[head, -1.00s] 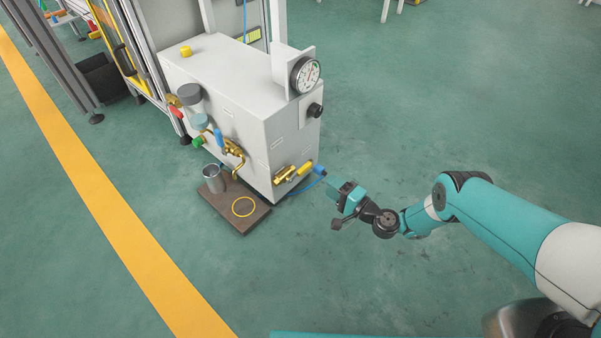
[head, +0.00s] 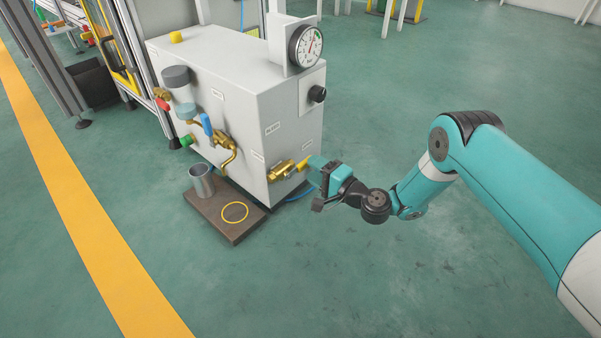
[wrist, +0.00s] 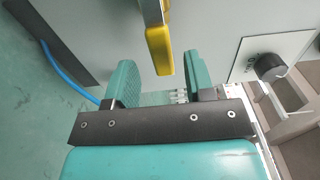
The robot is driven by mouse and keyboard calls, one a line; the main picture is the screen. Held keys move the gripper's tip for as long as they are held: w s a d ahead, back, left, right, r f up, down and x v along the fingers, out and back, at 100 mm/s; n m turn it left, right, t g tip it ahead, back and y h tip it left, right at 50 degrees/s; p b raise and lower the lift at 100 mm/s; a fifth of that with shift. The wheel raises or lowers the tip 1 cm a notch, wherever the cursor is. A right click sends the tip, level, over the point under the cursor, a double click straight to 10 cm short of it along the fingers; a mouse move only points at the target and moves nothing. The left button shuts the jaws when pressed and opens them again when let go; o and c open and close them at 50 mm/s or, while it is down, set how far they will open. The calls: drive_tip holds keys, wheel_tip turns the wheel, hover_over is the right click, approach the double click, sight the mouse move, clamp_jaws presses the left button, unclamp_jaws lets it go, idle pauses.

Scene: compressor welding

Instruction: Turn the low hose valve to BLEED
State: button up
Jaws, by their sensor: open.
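The low hose valve (head: 281,171) is a brass fitting low on the right part of the grey cabinet's front, with a yellow lever (head: 303,163). My gripper (head: 314,170) is at the lever's right end in the head view. In the wrist view the yellow lever (wrist: 160,48) reaches down from the top edge, its end between or just ahead of the two teal fingers of my gripper (wrist: 161,76). The fingers are open, with gaps visible on both sides of the lever. The labels are too small to read.
The grey cabinet (head: 215,90) carries a gauge (head: 306,46) and a black knob (head: 317,94). Brass pipework with a blue handle (head: 206,124) sits to the left. A metal cup (head: 201,182) and yellow ring (head: 234,212) are on a brown board (head: 215,217). Floor in front is clear.

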drive_tip(key=b+x, duration=0.2)
drive_tip(key=x, duration=0.3)
drive_tip(key=shift+w+a+r, duration=0.1)
drive_tip(key=shift+a, duration=0.05)
clamp_jaws()
